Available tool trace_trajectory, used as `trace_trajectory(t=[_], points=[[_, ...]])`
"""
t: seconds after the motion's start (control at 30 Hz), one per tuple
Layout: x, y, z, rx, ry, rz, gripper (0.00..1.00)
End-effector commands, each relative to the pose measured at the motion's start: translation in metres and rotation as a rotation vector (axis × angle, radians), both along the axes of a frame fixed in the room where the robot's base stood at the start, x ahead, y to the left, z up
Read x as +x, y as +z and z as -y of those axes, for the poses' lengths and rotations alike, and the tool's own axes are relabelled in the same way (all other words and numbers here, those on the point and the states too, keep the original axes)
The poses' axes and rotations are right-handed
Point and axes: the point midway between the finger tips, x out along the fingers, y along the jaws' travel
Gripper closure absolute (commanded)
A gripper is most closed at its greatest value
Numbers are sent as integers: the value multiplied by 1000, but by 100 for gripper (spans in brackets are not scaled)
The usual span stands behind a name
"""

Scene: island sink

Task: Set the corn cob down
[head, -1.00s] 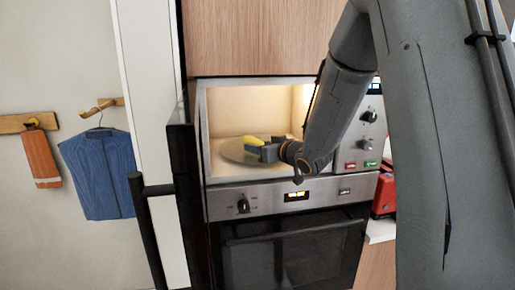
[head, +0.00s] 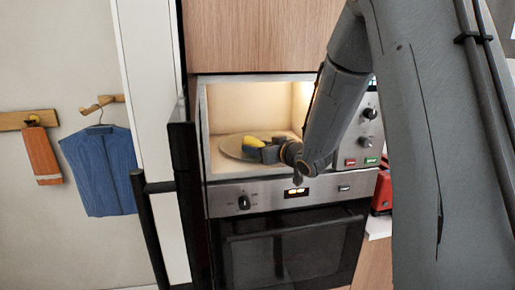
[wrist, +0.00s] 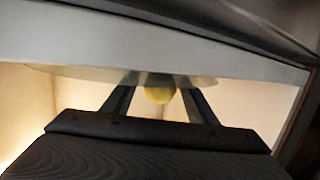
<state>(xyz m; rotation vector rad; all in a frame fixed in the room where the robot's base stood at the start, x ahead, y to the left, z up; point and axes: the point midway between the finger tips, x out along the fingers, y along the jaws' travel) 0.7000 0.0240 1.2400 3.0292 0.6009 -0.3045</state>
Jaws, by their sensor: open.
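The yellow corn cob (head: 252,141) lies on a round grey plate (head: 229,147) inside the lit microwave. My gripper (head: 265,149) reaches into the microwave from the right and is at the near end of the cob. In the wrist view my two fingers (wrist: 158,88) stand apart, with the cob's rounded yellow end (wrist: 159,95) between them and a visible space on each side. The plate's edge (wrist: 80,73) shows behind the fingertips. The far part of the cob is hidden in the wrist view.
The microwave's open door (head: 186,190) stands at the left of the cavity, with a dark bar handle (head: 150,220). The control panel (head: 369,135) is at the right. An oven (head: 285,255) is below. A red item (head: 382,193) stands to the right.

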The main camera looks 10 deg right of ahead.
Motion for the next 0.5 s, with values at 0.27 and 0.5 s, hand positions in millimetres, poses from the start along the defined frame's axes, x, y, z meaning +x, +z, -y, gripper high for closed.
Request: trace_trajectory(t=[0.27, 0.5], points=[[-28, 7, 13, -1, -3, 2, 48], [-69, 17, 30, 0, -4, 3, 48]])
